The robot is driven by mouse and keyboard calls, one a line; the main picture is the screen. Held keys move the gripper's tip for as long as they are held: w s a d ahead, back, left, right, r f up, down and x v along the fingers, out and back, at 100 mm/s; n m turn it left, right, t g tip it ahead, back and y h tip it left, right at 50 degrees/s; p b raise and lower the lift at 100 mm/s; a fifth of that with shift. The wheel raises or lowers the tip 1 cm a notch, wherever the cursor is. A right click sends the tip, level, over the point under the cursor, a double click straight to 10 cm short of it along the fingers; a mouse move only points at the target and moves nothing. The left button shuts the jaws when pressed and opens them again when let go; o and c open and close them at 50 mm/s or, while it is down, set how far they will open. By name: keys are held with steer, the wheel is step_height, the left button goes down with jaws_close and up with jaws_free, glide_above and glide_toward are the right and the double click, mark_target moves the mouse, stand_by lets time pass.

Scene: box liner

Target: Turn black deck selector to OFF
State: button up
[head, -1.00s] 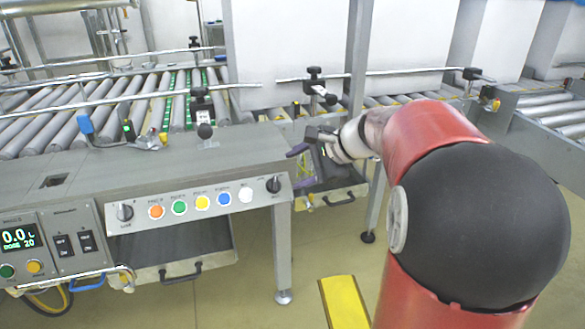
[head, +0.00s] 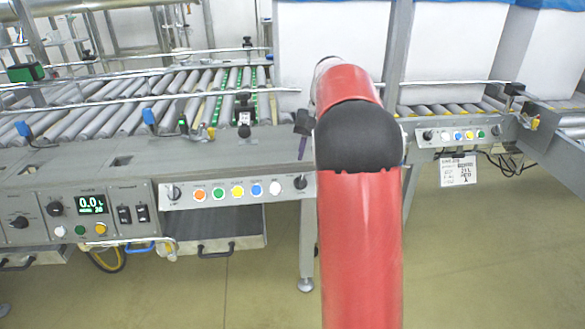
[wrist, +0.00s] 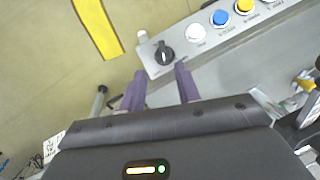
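A black rotary selector (head: 300,183) sits at the right end of the grey button panel, beside the white button. In the wrist view, the selector (wrist: 164,55) lies just beyond the fingertips, with a light pointer mark; its label is too small to read. My gripper (wrist: 160,70) is open, with its two purple fingers apart and nothing between them. The fingers point at the selector and show no clear contact. In the head view, part of my gripper (head: 303,146) shows above the selector; my red arm hides the rest.
Another black knob (head: 174,192) is at the panel's left end, with orange, green, yellow, blue and white (head: 275,188) buttons between. A display (head: 92,204) with switches stands farther left. Roller conveyors run behind. Another button panel (head: 458,134) is at right. Open floor lies in front.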

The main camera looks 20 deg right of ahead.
mark_target(301, 178)
steer(key=x, duration=0.5)
steer(key=shift+s+d+f+b, duration=0.2)
steer(key=shift+d+f+b, duration=0.1)
steer(key=shift+b, duration=0.05)
steer(key=shift+w+a+f, duration=0.15)
steer(key=shift+a+f, duration=0.05)
steer(key=shift+f, duration=0.35)
steer(key=shift+w+f, duration=0.15)
steer(key=shift+w+a, duration=0.25)
steer(key=shift+a, duration=0.2)
steer(key=shift+w, duration=0.2)
steer(key=shift+c, duration=0.4)
steer(key=shift+w+a, duration=0.1)
steer(key=c, duration=0.5)
steer(key=shift+f, duration=0.1)
jaws_close()
